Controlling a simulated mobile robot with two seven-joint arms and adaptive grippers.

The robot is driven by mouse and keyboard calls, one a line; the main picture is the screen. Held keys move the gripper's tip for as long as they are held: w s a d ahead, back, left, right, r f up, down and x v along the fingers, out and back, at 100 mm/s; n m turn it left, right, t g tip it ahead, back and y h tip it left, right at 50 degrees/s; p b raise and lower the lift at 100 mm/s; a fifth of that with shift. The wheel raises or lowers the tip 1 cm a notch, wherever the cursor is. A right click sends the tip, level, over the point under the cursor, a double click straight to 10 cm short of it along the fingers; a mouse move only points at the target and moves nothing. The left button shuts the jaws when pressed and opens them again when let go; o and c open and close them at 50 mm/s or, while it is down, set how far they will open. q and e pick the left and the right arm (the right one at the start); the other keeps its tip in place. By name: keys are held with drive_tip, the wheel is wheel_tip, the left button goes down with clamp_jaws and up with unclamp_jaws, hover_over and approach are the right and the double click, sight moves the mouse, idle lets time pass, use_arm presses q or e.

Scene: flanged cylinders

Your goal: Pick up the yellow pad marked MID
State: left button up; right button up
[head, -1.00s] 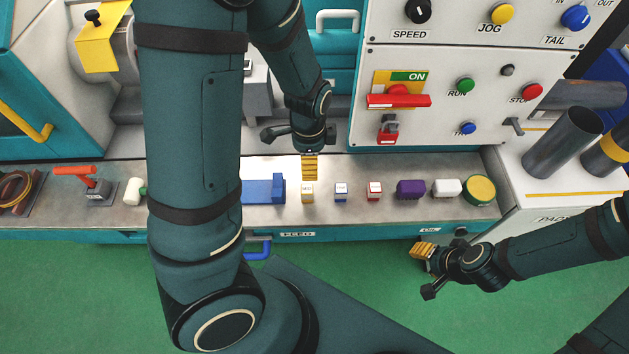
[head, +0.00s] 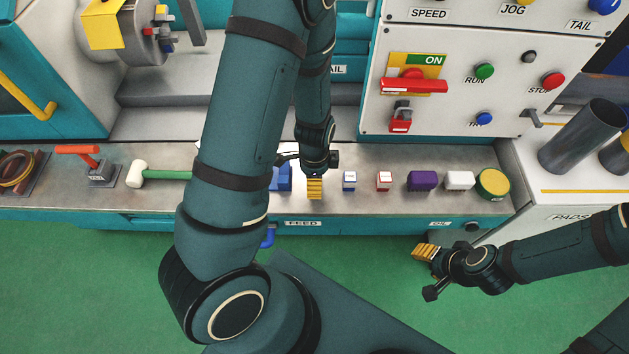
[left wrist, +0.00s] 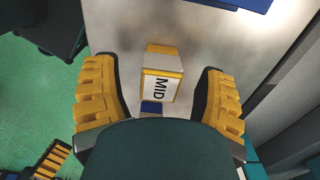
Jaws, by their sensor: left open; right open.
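The yellow pad marked MID (left wrist: 160,86) shows in the left wrist view, a small block with a white lettered face and yellow edges. It lies on the grey bench between the two spread yellow fingers of my left gripper, apart from both. In the head view my left gripper (head: 315,188) points down over the bench and hides the pad. It is open and empty. My right gripper (head: 425,252) is open and empty over the green floor, in front of the bench.
A blue block (head: 283,177) lies left of my left gripper. To its right stand a blue-and-white pad (head: 349,181), a red-and-white pad (head: 384,181), a purple block (head: 422,181), a white block (head: 460,180) and a yellow-green round tin (head: 493,184). A mallet (head: 140,174) lies farther left.

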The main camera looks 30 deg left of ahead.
use_arm(q)
drive_tip(key=shift+f, duration=0.25)
clamp_jaws()
drive_tip(key=shift+r, duration=0.1)
wheel_tip(320, 180, up, 10)
drive_tip(key=p, duration=0.2)
drive_tip(key=shift+p, duration=0.4)
